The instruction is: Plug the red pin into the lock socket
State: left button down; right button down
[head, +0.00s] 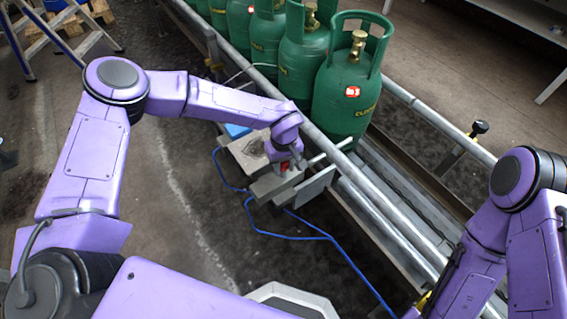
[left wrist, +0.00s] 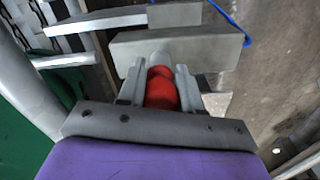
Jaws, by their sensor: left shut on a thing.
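The red pin (left wrist: 161,90) is between the two fingers of my left gripper (left wrist: 160,85), which is shut on it. In the left wrist view the pin's far end meets a pale round part at the face of a grey block (left wrist: 195,50). I cannot tell how deep it sits. In the head view my left gripper (head: 285,160) is at the grey block (head: 272,185) beside the conveyor, with a bit of the red pin (head: 284,167) showing. The lock socket itself is hidden or too small to make out. My right arm shows at the right, its gripper out of view.
Several green gas cylinders (head: 345,95) stand in a row on the conveyor, behind a metal rail (head: 385,215). A blue cable (head: 290,237) runs over the dark floor from the block. A stepladder (head: 70,45) stands at the upper left.

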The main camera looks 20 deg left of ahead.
pick_arm(q)
jog(key=c, duration=0.7)
grip_release()
jog(key=shift+f, duration=0.1)
notch_tip(320, 180, up, 10)
jog(key=shift+r+p, duration=0.1)
jog(key=shift+p, duration=0.75)
jog(key=shift+r, duration=0.2)
